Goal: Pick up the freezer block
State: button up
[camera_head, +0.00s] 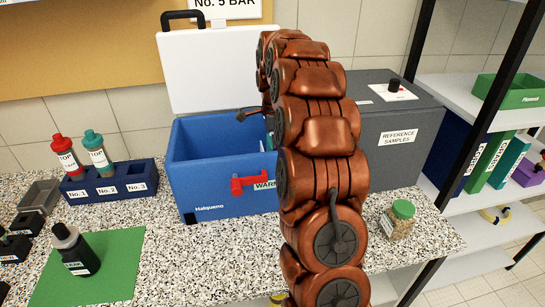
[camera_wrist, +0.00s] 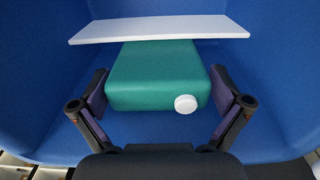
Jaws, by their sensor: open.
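The freezer block (camera_wrist: 155,72) is teal green with a white round cap (camera_wrist: 186,104). In the wrist view it lies inside a blue cool box, partly under a white flat panel (camera_wrist: 160,29). My gripper (camera_wrist: 165,97) is open, with one finger on each side of the block. I cannot tell whether the fingers touch it. In the head view the blue cool box (camera_head: 205,185) stands on the counter with its white lid (camera_head: 215,70) raised. My copper-coloured arm reaches over it and hides its right part and most of its inside.
A grey box (camera_head: 408,165) labelled "REFERENCE SAMPLES" stands right of the cool box. A jar with a green lid (camera_head: 398,220) stands in front of it. A dark blue rack (camera_head: 110,185) with bottles is at left, and a dark bottle (camera_head: 75,253) stands on a green mat (camera_head: 120,265).

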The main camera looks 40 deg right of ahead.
jog(key=shift+f, duration=0.1)
jog(key=shift+c, duration=0.2)
jog(key=c, duration=1.2)
jog(key=shift+o, duration=0.2)
